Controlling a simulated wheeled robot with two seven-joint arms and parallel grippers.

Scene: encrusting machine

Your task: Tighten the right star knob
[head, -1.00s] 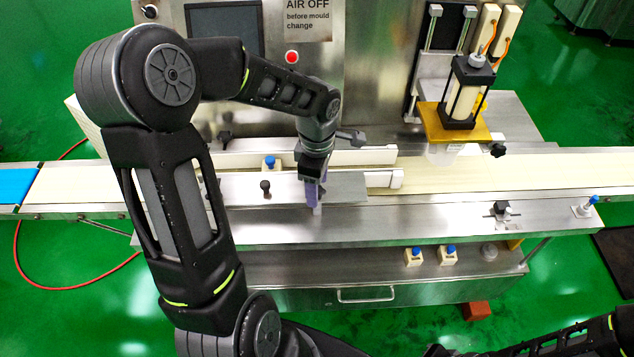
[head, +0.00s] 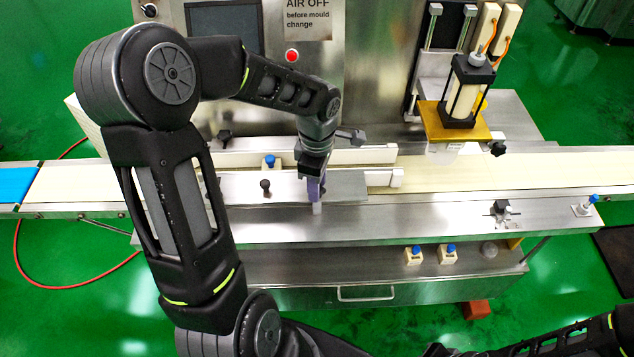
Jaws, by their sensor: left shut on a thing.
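My left gripper (head: 316,194) reaches down over the front guide rail (head: 235,189) in the middle of the machine. Its purple fingers are shut at the rail's front side. The right star knob is hidden by the fingers and wrist, at the spot where they close. A small pale piece shows just below the fingertips. A dark knob (head: 265,186) stands free on the same rail, to the left of my gripper. My right gripper is not in view; only part of a dark arm shows at the lower right.
The belt (head: 470,172) runs left to right behind the rail. A black-framed cylinder unit (head: 467,92) on a gold plate (head: 435,122) stands at the right. Another black knob (head: 502,207) and a blue-topped fitting (head: 585,207) sit on the front ledge.

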